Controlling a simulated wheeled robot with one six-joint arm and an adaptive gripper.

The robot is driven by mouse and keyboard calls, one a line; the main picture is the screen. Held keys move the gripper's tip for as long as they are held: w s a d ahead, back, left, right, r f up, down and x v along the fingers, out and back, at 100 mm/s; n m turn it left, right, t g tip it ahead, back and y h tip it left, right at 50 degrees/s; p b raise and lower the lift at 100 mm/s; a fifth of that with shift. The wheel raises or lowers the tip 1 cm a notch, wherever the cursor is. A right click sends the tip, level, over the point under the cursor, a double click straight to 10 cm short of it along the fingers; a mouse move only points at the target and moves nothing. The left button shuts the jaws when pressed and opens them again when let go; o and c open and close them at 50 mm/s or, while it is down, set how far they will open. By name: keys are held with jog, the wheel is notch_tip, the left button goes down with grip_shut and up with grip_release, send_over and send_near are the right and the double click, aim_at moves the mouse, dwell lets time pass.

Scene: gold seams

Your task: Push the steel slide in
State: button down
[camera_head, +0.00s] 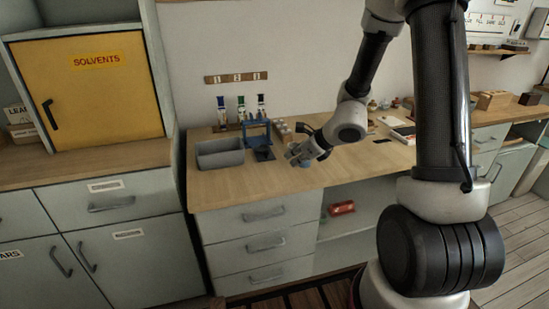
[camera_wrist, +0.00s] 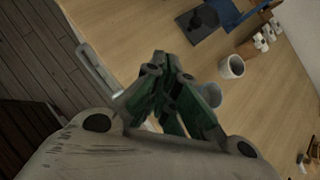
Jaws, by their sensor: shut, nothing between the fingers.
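I cannot make out for certain which part is the steel slide. The bench (camera_head: 225,199) has a stack of grey drawers, and their fronts look flush in the head view; the top drawer (camera_head: 246,217) has a bar handle. A drawer handle (camera_wrist: 97,68) also shows in the wrist view, left of my gripper.
An open shelf (camera_head: 358,222) lies right of the drawers.

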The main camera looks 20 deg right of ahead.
jog(key=w+m, duration=0.2)
jog(key=m+h, duration=0.1)
jog(key=m, duration=0.1)
send_near(269, 160)
jog(key=shift+t, duration=0.3)
jog(key=f, duration=0.2)
jog(key=s+f, duration=0.1)
jog(key=f, duration=0.1)
jog(key=shift+a+f, duration=0.1)
jog(key=w, duration=0.1)
jog(key=w+a, duration=0.1)
jog(key=w, duration=0.1)
jog(key=shift+w+a, duration=0.1)
jog(key=shift+a, duration=0.1)
jog(key=shift+w+a, duration=0.15)
jog(key=shift+w, duration=0.2)
